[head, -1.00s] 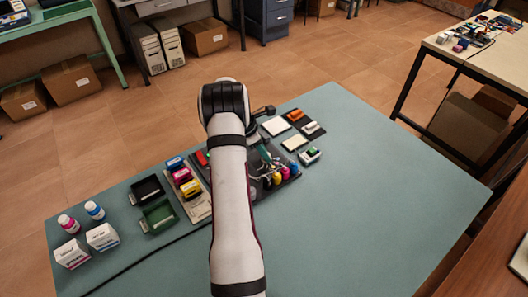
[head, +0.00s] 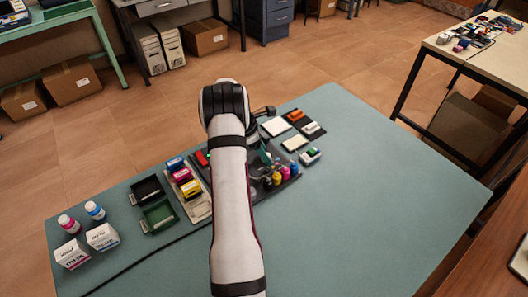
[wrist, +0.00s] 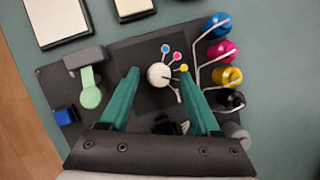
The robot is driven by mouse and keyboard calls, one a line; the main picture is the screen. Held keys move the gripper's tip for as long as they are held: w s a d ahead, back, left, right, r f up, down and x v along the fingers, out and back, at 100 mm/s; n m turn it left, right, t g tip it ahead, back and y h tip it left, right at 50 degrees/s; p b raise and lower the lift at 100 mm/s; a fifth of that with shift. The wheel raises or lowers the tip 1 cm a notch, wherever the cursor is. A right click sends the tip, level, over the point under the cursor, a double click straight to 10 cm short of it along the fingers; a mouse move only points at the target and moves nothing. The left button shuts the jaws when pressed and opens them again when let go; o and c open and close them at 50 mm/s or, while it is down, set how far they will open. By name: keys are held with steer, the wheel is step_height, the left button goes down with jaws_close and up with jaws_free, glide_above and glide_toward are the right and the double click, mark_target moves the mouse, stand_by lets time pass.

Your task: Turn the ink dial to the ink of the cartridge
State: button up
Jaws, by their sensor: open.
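The ink dial, a round white knob (wrist: 159,75), sits on a dark panel (wrist: 122,54) in the wrist view. Blue (wrist: 165,48), magenta (wrist: 178,56) and yellow (wrist: 184,68) dots fan out at its upper right. A pale line runs from its lower right side; I cannot tell which ink the dial is set to. My gripper (wrist: 159,72) is open, with one teal finger on each side of the knob; contact is unclear. In the head view, blue (head: 174,163), magenta (head: 182,175) and yellow (head: 191,188) cartridges lie in a row. My arm hides the dial there.
Blue, magenta, yellow and black ink bottles (wrist: 222,50) with pale tubes stand close right of my gripper. A pale green lever (wrist: 89,92) and a blue block (wrist: 64,116) are left. Black (head: 148,189) and green (head: 159,216) trays lie farther left. The table's right side (head: 390,190) is clear.

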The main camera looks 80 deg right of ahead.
steer(key=v, duration=1.5)
steer(key=shift+r, duration=0.4)
steer(key=shift+w+a, duration=0.1)
steer(key=w+a+r+m+t, duration=0.1)
steer(key=w+a+r+m, duration=0.15)
steer(key=w+a, duration=0.45)
steer(key=w+a+r+m+t, duration=0.1)
steer(key=w+a+r, duration=0.15)
steer(key=a, duration=0.85)
steer(key=w+a+r+m+t, duration=0.1)
steer(key=w+a+r, duration=0.25)
steer(key=a, duration=0.65)
steer(key=s+a+f+m+y, duration=0.1)
steer(key=s+a, duration=0.3)
steer(key=a, duration=0.4)
steer(key=s+a+f+m+y, duration=0.1)
steer(key=s+a+m, duration=0.2)
steer(key=a, duration=0.5)
steer(key=s+a+f+m+t+y, duration=0.1)
steer(key=s+a, duration=0.3)
steer(key=a, duration=0.4)
steer(key=shift+s+m, duration=0.35)
steer(key=shift+m, duration=0.1)
